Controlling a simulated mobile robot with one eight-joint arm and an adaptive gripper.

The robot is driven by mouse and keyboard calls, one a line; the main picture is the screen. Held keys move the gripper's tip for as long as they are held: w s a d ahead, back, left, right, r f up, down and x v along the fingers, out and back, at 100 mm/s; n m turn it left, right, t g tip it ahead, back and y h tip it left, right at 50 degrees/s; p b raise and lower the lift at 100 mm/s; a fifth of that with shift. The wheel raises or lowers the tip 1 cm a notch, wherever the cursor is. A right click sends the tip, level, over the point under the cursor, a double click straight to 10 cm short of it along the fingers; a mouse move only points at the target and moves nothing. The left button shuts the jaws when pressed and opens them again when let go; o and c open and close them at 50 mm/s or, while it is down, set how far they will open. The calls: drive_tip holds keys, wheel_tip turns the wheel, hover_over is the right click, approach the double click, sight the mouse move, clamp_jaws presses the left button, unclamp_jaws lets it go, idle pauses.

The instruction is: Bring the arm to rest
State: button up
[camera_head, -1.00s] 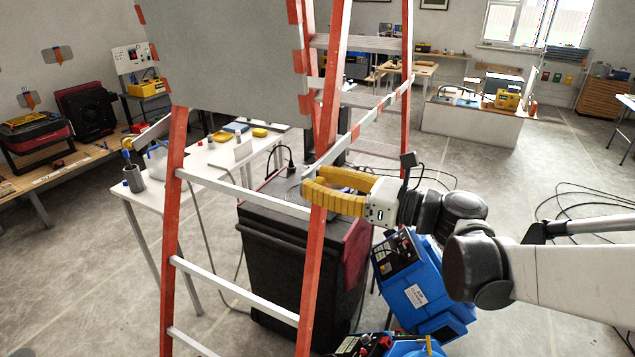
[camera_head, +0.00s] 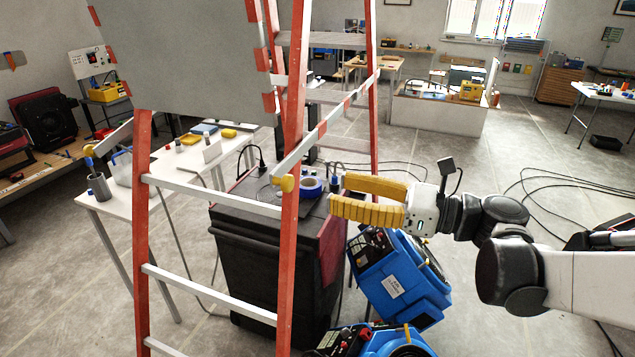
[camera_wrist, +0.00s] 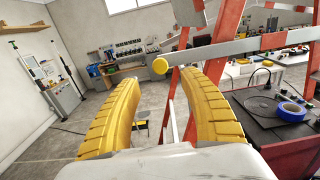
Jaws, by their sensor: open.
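My gripper (camera_head: 336,194) has two yellow ribbed fingers and is open, with nothing between them. In the head view it reaches left from my arm, just right of the red ladder's (camera_head: 292,180) near rail and above the blue machine. In the wrist view both fingers (camera_wrist: 160,75) stand apart, and the ladder's rail and a bar with a round yellow end cap (camera_wrist: 160,66) show beyond and between them. In the head view that yellow cap (camera_head: 286,183) sits on the ladder's rail, left of the fingertips and apart from them.
A black cart (camera_head: 258,262) with a blue tape roll (camera_head: 309,187) on top stands behind the ladder. Blue machines (camera_head: 398,283) stand below my gripper. A grey panel (camera_head: 180,60) covers the ladder's upper left. Cables (camera_head: 560,190) lie on the floor at right, which is otherwise mostly open.

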drive_tip(key=shift+s+d, duration=0.2)
drive_tip(key=shift+d, duration=0.3)
drive_tip(key=s+d+f+n+h+b, duration=0.1)
drive_tip(key=s+f+n+h+b, duration=0.3)
drive_tip(key=f, duration=0.5)
drive_tip(key=s+d+f+n+h+b, duration=0.2)
drive_tip(key=s+f+n+h, duration=0.3)
drive_tip(key=f, duration=0.3)
drive_tip(key=s+d+f+n+h+b, duration=0.2)
drive_tip(key=d+f+n+h, duration=0.1)
drive_tip(key=d+n, duration=0.3)
drive_tip(key=s+d+f+n+t+h+b, duration=0.1)
drive_tip(key=s+d+f+n+h+b, duration=0.1)
drive_tip(key=d+f+n+h, duration=0.2)
drive_tip(key=d+n+h, duration=0.1)
drive_tip(key=d+n, duration=0.1)
drive_tip(key=n, duration=0.1)
drive_tip(key=shift+s+f, duration=0.25)
drive_tip(key=shift+s, duration=0.05)
